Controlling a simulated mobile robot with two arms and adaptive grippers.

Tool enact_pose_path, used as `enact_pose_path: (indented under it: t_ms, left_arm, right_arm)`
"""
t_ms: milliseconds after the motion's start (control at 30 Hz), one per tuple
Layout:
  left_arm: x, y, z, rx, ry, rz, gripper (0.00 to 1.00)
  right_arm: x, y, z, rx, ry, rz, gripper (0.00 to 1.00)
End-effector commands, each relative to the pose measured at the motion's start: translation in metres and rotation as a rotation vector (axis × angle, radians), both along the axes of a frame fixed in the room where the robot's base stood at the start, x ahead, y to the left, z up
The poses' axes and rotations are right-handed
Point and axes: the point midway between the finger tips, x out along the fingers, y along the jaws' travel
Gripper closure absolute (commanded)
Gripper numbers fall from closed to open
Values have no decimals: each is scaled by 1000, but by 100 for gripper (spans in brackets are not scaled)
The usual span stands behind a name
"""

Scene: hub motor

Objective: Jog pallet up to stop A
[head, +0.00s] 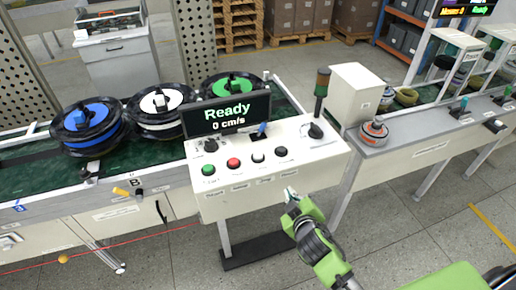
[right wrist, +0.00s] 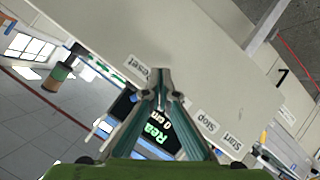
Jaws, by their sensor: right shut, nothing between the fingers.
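The control console (head: 270,185) carries a screen (head: 228,114) reading "Ready" and "0 cm/s". Its sloped panel has a green button (head: 208,169), a red button (head: 233,163), a white button (head: 257,157) and a black button (head: 281,152). A blue-topped lever (head: 262,128) stands behind them. On the green belt (head: 40,175) sit black wheels with blue (head: 88,117), white (head: 161,100) and green (head: 231,86) hubs; any pallets under them are hard to make out. My right gripper (head: 291,194) is shut and empty by the console's lower front edge; its fingertips (right wrist: 161,90) show near the "Reset" label. My left gripper is out of view.
A stop marked B (head: 135,182) with a yellow handle is on the conveyor's front side. A signal lamp (head: 321,88) and a black knob (head: 316,131) stand at the console's right. A grey bench (head: 400,140) continues rightward.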

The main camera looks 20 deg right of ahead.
Motion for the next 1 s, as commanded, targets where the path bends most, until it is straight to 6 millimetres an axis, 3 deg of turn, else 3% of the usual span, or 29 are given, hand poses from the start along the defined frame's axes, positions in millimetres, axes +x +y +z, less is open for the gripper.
enact_pose_path:
  t_ms: [33, 133, 233, 333, 433, 533, 633, 800, 900, 1000]
  left_arm:
    - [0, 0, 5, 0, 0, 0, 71]
    - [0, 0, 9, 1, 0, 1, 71]
    - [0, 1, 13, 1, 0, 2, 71]
    - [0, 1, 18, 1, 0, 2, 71]
    - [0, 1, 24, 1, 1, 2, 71]
    - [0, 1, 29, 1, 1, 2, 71]
    - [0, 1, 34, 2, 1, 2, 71]
    - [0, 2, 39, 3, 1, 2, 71]
    - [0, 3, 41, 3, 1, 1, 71]
    - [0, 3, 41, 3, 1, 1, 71]
  right_arm:
    - [22, 2, 34, -53, -89, 43, 100]
    - [59, 15, 93, -166, -261, 147, 100]
    - [88, 40, 152, -301, -432, 286, 100]
    - [110, 78, 207, -479, -597, 480, 100]
    - [121, 125, 244, -706, -719, 739, 100]
    - [125, 156, 246, -940, -741, 1008, 100]
    - [132, 158, 227, -1157, -655, 1255, 100]
    - [144, 108, 191, -1415, -364, 1536, 100]
    - [148, 77, 180, -1487, -215, 1612, 100]
    - [149, 59, 176, -1516, -133, 1645, 100]
